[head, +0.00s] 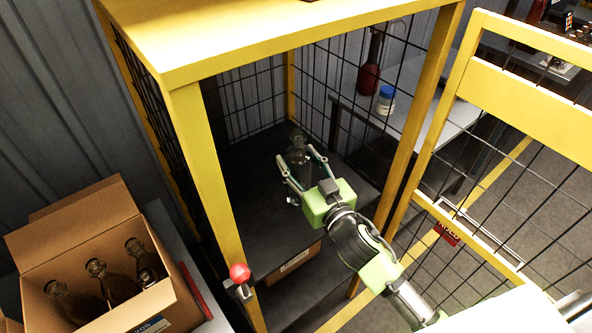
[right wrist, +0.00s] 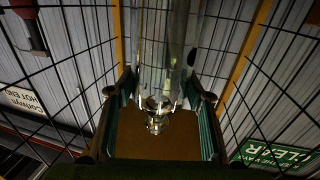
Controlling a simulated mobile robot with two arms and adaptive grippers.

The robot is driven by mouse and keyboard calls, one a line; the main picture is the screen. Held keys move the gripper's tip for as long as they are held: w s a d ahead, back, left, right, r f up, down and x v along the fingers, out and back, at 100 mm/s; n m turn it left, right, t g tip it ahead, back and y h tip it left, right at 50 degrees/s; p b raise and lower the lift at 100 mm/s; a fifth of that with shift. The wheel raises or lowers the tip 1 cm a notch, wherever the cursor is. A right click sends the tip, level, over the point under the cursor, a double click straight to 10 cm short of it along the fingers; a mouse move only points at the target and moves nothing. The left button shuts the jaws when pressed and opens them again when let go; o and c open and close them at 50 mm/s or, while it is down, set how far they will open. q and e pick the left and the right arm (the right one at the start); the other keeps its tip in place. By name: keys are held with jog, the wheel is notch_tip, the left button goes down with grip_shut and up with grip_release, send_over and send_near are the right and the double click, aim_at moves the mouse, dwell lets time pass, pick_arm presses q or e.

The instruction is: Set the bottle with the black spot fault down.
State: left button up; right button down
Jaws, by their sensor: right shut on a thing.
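A clear, dark-looking glass bottle (head: 297,150) is between the fingers of my right gripper (head: 301,166), inside the yellow-framed mesh cage. The gripper is shut on the bottle. The bottle looks close to upright over the dark surface (head: 246,178) in the cage; I cannot tell whether its base touches it. In the right wrist view the see-through bottle (right wrist: 158,105) shows between the two fingers of the gripper (right wrist: 162,95). My left gripper is not in view.
The cage's yellow posts (head: 205,165) and mesh stand close around my right arm. An open cardboard box (head: 165,300) with several bottles is at the left. A red knob (head: 239,273) sits on the front post. A brown box (head: 295,264) lies below the dark surface.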

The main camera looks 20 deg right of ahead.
jog(key=shift+w+a+f, duration=0.15)
jog(key=shift+w+a, duration=0.05)
notch_tip(320, 180, down, 2)
jog(key=shift+w+a+f, duration=0.1)
jog(key=shift+f, duration=0.55)
jog(key=shift+f, duration=0.2)
jog(key=c, duration=1)
grip_release()
jog(key=shift+c, duration=0.2)
